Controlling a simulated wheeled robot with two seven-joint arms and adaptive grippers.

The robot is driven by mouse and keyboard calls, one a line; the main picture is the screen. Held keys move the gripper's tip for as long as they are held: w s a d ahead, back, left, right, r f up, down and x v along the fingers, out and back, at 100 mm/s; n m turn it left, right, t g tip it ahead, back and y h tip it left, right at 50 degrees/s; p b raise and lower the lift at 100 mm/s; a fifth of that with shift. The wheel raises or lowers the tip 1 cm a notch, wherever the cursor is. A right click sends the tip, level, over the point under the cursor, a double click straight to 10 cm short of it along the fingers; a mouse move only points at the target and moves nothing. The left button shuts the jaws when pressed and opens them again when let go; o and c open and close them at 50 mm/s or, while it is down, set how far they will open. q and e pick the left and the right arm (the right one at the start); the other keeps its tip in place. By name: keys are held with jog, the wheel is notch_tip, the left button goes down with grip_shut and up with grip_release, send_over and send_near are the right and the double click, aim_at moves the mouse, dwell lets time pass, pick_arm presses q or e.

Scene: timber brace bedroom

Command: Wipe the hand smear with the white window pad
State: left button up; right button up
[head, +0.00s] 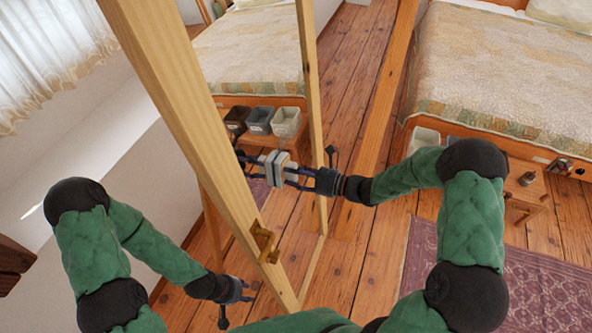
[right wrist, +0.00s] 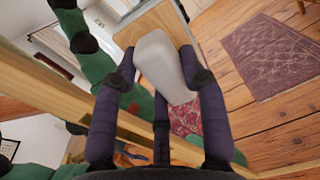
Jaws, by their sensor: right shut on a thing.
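The white window pad (head: 284,166) is a pale block held in my right gripper (head: 292,177), up against or very close to the glass of a tall wood-framed mirror (head: 311,95). The pad and its reflection nearly meet; I cannot tell whether they touch. In the right wrist view the pad (right wrist: 163,65) sits between both fingers of the right gripper (right wrist: 160,80). I cannot make out the hand smear on the glass. My left gripper (head: 240,290) is low, left of the mirror's near post; its fingers are too small to judge.
A brass-coloured latch (head: 264,243) sits on the near post. A bed (head: 490,70) stands at the upper right, with a pale bin (head: 424,138) and a small wooden table (head: 525,190) by its foot. A purple rug (head: 540,285) lies on the plank floor. Several bins show reflected in the glass.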

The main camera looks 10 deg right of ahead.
aim_at(288, 157)
jog(key=shift+a+r+p, duration=0.15)
jog(key=shift+r+p, duration=0.45)
jog(key=shift+r, duration=0.2)
jog(key=shift+a+r+p, duration=0.1)
jog(key=shift+r+p, duration=0.5)
jog(key=shift+r, duration=0.15)
jog(key=shift+w+d+f, duration=0.1)
jog(key=shift+w+d, duration=0.5)
jog(key=shift+w, duration=0.2)
jog(key=shift+w+d, duration=0.55)
jog(key=shift+w, duration=0.2)
jog(key=shift+w+d+b, duration=0.4)
jog(key=shift+w+d, duration=0.55)
jog(key=shift+w, duration=0.55)
jog(key=shift+w+d+b, duration=0.4)
jog(key=shift+w+d, duration=0.55)
jog(key=shift+w, duration=0.5)
jog(key=shift+w+d+b, duration=0.4)
jog(key=shift+w+d, duration=0.55)
jog(key=shift+w, duration=0.55)
jog(key=shift+w+d, duration=0.1)
